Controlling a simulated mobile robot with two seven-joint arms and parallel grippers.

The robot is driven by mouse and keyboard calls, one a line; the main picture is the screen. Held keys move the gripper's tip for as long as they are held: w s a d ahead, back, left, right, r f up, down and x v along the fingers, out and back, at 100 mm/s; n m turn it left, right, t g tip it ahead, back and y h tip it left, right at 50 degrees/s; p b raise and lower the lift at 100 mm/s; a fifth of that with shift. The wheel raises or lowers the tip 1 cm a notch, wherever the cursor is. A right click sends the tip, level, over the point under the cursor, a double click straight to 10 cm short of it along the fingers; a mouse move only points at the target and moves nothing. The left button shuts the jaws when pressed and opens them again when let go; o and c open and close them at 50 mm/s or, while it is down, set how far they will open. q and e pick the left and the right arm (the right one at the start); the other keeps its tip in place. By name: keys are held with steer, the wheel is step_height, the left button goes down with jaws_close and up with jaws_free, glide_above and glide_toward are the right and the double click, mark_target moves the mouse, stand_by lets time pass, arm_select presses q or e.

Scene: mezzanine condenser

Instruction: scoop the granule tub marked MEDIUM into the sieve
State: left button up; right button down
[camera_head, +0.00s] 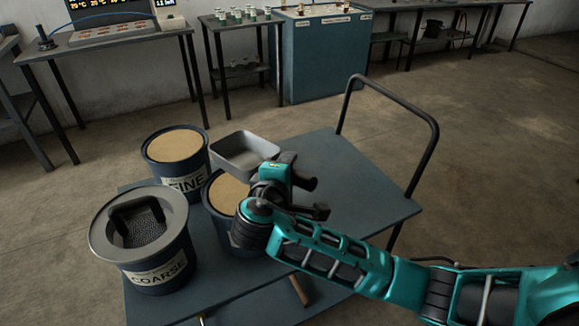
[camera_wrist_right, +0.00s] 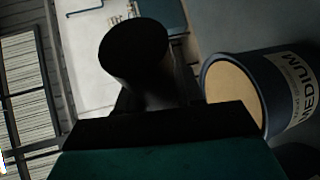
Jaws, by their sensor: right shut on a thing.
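The tub marked MEDIUM (camera_wrist_right: 293,88) is blue with tan granules; its label reads in the right wrist view. In the head view the MEDIUM tub (camera_head: 222,190) is partly hidden behind my right gripper (camera_head: 297,184). My right gripper is shut on a dark round handle (camera_wrist_right: 137,55). A grey open scoop pan (camera_head: 246,150) shows beside the gripper, over the tub's far rim; the join to the handle is hidden. A grey sieve (camera_head: 105,235) with dark mesh and a black frame sits on the tub marked COARSE (camera_head: 160,277). My left gripper is out of view.
The tub marked FINE (camera_head: 178,157) stands behind the other tubs. All stand on a blue-grey cart (camera_head: 365,195) with a black push rail (camera_head: 430,120); its right side is clear. A wooden handle (camera_head: 300,290) shows at the front. Benches and a blue cabinet (camera_head: 325,60) stand behind.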

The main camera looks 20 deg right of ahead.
steer(key=shift+w+a+n+g+p, duration=0.2)
steer(key=shift+w+n+g+p, duration=0.3)
steer(key=shift+n+p, duration=0.1)
steer(key=shift+w+a+f+n+g, duration=0.15)
steer(key=shift+w+f+n+g, duration=0.1)
steer(key=shift+f+n+g, duration=0.35)
steer(key=shift+f+b, duration=1.5)
steer(key=shift+f, duration=1.1)
